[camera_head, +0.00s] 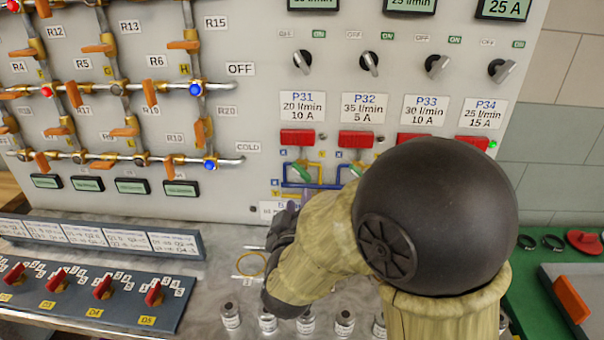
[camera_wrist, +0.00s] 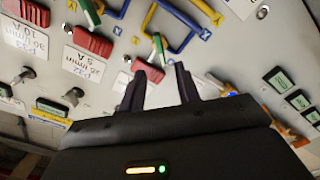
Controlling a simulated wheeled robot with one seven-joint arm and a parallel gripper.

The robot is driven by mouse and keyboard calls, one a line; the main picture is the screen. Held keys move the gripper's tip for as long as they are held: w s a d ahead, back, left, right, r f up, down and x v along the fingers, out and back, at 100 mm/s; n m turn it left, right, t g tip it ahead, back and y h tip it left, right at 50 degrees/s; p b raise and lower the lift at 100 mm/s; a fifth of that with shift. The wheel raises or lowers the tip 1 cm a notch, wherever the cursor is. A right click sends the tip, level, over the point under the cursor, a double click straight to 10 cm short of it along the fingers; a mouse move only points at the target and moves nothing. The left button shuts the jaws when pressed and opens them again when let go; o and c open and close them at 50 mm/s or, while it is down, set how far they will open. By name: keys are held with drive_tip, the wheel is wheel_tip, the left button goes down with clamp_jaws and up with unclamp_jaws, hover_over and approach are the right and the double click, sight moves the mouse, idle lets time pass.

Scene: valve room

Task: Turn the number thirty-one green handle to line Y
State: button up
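The number thirty-one green handle (camera_head: 301,171) sits below the P31 label (camera_head: 302,106) and its red block (camera_head: 297,138), among blue and yellow pipes. It lies slanted; the small line letters are hard to read in the head view. My gripper (camera_head: 290,208) is just below it there, partly hidden by my arm. In the wrist view, turned nearly upside down, my gripper (camera_wrist: 157,80) is open, with two dark fingers apart and nothing held. A red block (camera_wrist: 149,70) shows between the fingertips, and the green handle (camera_wrist: 158,47) just beyond them. Contact is not visible.
A second green handle (camera_wrist: 91,12) and the P32 red block (camera_wrist: 93,42) are to the left in the wrist view. Orange-handled valves (camera_head: 125,131) fill the panel's left. Several vials (camera_head: 268,321) and a brass ring (camera_head: 251,264) are on the bench below.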

sight(302, 176)
drive_tip(key=w+p, duration=0.1)
drive_tip(key=w, duration=0.9)
drive_tip(key=shift+d, duration=0.2)
clamp_jaws()
